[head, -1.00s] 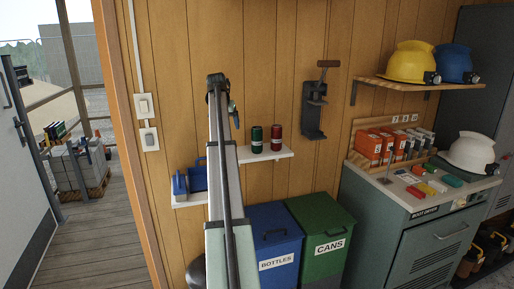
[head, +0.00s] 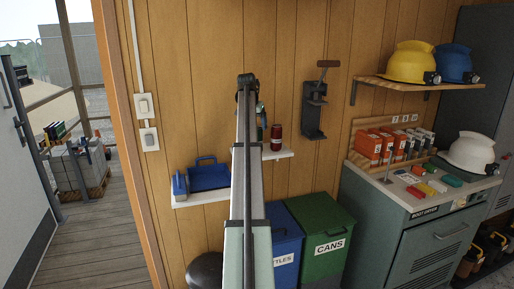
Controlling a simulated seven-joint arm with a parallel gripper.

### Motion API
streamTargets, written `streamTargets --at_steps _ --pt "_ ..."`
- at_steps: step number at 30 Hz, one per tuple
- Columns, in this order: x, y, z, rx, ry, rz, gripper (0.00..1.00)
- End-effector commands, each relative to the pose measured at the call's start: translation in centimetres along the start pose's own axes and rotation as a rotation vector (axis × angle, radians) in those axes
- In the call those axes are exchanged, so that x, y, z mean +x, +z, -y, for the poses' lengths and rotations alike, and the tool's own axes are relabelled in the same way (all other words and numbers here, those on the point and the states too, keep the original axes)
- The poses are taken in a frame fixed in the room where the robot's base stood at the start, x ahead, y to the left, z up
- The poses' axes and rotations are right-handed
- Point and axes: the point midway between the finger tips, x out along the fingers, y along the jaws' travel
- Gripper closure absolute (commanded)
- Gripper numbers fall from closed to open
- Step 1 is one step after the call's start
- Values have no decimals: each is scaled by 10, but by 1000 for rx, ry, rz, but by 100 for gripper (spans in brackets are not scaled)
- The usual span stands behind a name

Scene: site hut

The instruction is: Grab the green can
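The green can (head: 262,134) stands on the small white wall shelf (head: 278,153). Only a thin strip of it shows, just right of my arm, which covers the rest. A red can (head: 276,138) stands to its right on the same shelf, fully visible. My arm rises up the middle of the head view. My gripper (head: 262,110) is mostly hidden behind the arm, in front of or just above the green can. I cannot see its fingers clearly, or whether it touches the can.
Below are a blue bin (head: 287,220) and a green bin (head: 322,238) labelled CANS. A black wall-mounted device (head: 315,110) hangs right of the cans. A grey cabinet (head: 415,230) stands at the right.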

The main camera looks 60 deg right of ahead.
Motion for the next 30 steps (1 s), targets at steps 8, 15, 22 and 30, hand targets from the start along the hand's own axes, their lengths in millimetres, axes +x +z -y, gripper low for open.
streamTargets --at_steps 8,15,22,30 --pt "16 -1 -1 0 0 -1 16" --pt "46 -2 -4 0 0 1 16" --pt "62 -1 -4 -1 -1 0 16" --pt "61 -2 -4 -1 -1 0 26"
